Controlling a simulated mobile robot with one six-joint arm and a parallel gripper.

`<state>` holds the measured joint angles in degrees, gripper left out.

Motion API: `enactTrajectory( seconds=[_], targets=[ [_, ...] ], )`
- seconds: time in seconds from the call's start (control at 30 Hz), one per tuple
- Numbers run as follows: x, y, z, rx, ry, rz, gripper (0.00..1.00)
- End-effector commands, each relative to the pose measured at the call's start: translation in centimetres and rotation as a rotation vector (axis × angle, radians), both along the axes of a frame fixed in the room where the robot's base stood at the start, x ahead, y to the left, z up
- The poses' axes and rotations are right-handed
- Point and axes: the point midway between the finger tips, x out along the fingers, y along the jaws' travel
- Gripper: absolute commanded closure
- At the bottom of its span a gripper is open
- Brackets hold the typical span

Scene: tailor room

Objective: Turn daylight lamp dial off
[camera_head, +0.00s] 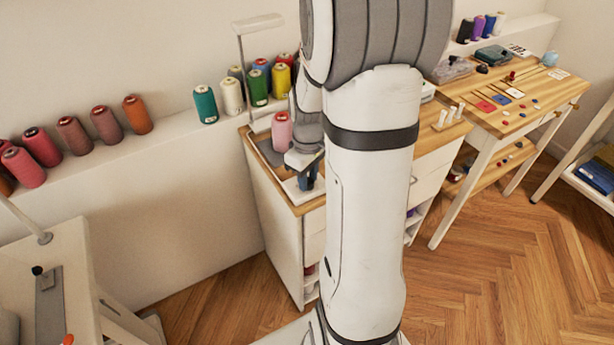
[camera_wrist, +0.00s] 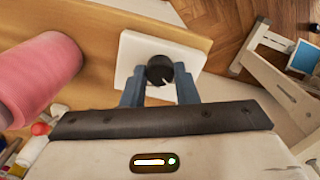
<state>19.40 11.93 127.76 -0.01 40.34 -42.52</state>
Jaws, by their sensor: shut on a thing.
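A round black dial (camera_wrist: 160,69) sits on a square white plate (camera_wrist: 131,55) in the wrist view. My gripper (camera_wrist: 160,88) has its two blue fingers on either side of the dial and is shut on it. In the head view my gripper (camera_head: 308,180) points down at the front of the wooden cabinet top, and the dial itself is hidden there. The white plate (camera_head: 291,188) shows partly beneath the gripper. I cannot tell from the dial's face which setting it is at.
A pink thread spool (camera_wrist: 38,78) stands close beside my gripper; it also shows in the head view (camera_head: 282,132). A thin-posted stand (camera_head: 241,70) rises behind. Several coloured spools line the wall ledge (camera_head: 180,128). A worktable (camera_head: 545,95) stands at right.

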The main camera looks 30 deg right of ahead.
Motion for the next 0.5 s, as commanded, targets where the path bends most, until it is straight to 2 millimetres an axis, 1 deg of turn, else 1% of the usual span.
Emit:
enactTrajectory(
  seconds=[0.33, 0.37, 0.5],
  targets=[
    [0.1, -0.01, 0.09, -0.001, -0.004, 0.002, 0.96],
    [0.1, -0.01, 0.09, -0.001, -0.004, 0.002, 0.72],
    [0.08, 0.0, 0.07, -0.001, -0.003, 0.002, 0.6]
  ],
)
